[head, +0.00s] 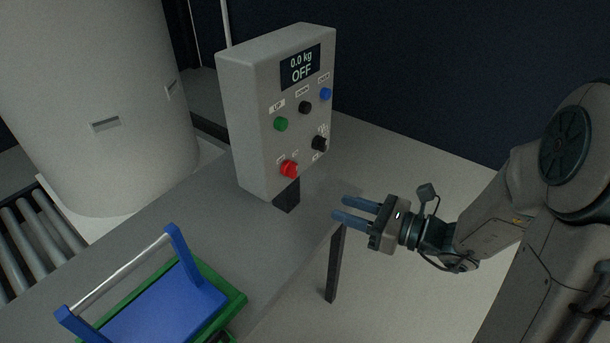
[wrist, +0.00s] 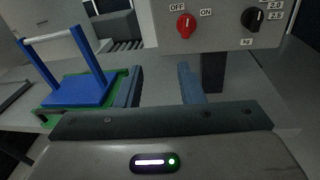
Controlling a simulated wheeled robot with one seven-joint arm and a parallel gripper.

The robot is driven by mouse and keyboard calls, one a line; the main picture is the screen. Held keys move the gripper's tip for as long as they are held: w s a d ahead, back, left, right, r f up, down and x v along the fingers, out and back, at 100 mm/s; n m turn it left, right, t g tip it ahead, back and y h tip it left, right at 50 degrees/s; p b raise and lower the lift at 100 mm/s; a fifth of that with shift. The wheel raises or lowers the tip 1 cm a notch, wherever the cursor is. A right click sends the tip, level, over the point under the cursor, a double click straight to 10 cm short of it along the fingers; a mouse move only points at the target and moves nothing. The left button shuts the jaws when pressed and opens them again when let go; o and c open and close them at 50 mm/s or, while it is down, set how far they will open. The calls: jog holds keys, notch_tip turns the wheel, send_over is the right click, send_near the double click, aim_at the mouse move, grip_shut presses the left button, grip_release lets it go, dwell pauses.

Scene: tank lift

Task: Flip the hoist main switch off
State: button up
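The hoist control box (head: 245,118) is a grey panel on a short black post at the table's edge. Its display (head: 300,66) reads "0.0 kg OFF". The main switch is a red knob (head: 289,169) low on the panel; it also shows in the wrist view (wrist: 186,25) between the labels OFF and ON. Its exact pointing is hard to tell. My gripper (head: 340,208) is right of the box and below the knob, touching nothing. In the wrist view its two blue fingers (wrist: 161,85) stand apart with nothing between them.
A black weight knob (head: 319,143) and green, black and blue buttons (head: 281,124) share the panel. A blue carrier with a bar handle (head: 165,308) sits in a green tray (head: 240,298) on the grey table (head: 185,225). A large pale tank (head: 95,100) stands behind.

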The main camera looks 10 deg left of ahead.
aim_at(296, 173)
jog(key=w+a+m+t, duration=0.1)
jog(key=w+a, duration=0.1)
jog(key=a, duration=0.2)
jog(key=w+a+m, duration=0.1)
jog(key=w+a, duration=0.2)
jog(key=a, duration=0.1)
jog(key=w+a+t+p, duration=0.1)
jog(key=w+a, duration=0.2)
jog(key=shift+a+f+m+t, duration=0.3)
jog(key=shift+a+m, duration=0.1)
grip_shut()
